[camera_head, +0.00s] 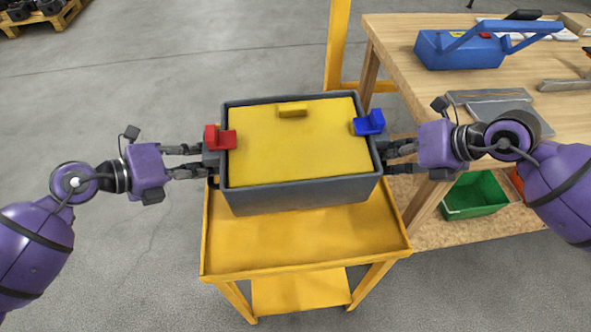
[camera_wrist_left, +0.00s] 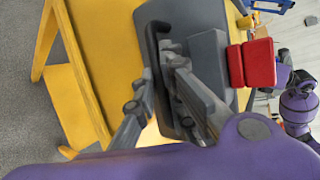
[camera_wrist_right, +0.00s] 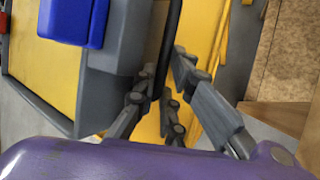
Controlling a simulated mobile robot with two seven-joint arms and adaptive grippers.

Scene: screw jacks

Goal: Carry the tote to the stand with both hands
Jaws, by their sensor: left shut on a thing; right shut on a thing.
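The grey tote (camera_head: 290,199) with a yellow lid (camera_head: 296,150) is between my two grippers in the head view, over a yellow stand (camera_head: 305,245). A red latch (camera_head: 219,138) sits at its left end and a blue latch (camera_head: 369,123) at its right end. My left gripper (camera_head: 205,161) is shut on the tote's left handle (camera_wrist_left: 155,45). My right gripper (camera_head: 387,157) is shut on its right handle (camera_wrist_right: 168,50). The tote looks roughly level. I cannot tell whether its bottom touches the stand.
A wooden workbench (camera_head: 400,40) stands at the right, with a blue toolbox (camera_head: 460,50) and metal plates (camera_head: 497,112) on it. A green bin (camera_head: 475,195) is on its lower shelf. A yellow post (camera_head: 337,45) rises behind the tote.

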